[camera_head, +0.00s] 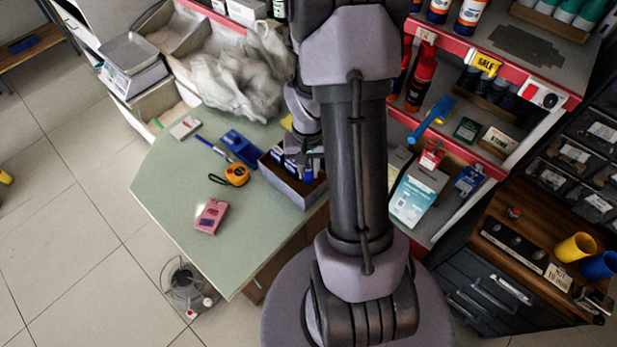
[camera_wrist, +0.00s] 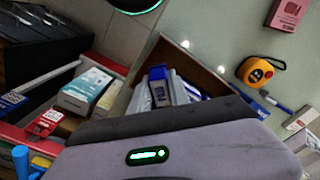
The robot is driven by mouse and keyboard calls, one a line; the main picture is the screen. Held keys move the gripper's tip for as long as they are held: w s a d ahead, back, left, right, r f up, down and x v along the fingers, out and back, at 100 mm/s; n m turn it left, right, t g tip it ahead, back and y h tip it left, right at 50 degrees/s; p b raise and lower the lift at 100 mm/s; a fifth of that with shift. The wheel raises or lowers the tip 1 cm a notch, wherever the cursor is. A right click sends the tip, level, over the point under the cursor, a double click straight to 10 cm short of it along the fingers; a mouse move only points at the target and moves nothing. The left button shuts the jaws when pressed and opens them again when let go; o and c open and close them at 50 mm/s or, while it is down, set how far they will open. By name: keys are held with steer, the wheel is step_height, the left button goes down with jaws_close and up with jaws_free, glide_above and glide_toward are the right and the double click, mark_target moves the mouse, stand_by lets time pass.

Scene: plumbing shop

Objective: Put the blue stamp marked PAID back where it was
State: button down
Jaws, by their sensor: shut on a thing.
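My gripper (camera_head: 308,156) is low over an open box (camera_head: 286,184) at the table's right edge, partly hidden by my arm. It is shut on the blue stamp (camera_wrist: 158,85), which shows white marking too small to read surely. The stamp also shows as a blue bit under the gripper in the head view (camera_head: 308,175). In the wrist view the box (camera_wrist: 200,68) lies around and behind the stamp, with other blue and pale things in it. I cannot tell whether the stamp touches the box floor.
A crumpled bag (camera_head: 240,75) is behind. A red-edged shelf (camera_head: 470,165) with goods stands to the right.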

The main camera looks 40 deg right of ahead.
mark_target(308, 178)
step_height(308, 178, down, 4)
steer(key=shift+r+b, duration=0.1)
steer(key=shift+b, duration=1.05)
steer(key=shift+r, duration=0.15)
steer(key=c, duration=1.5)
jaws_free()
steer(key=shift+o, duration=0.2)
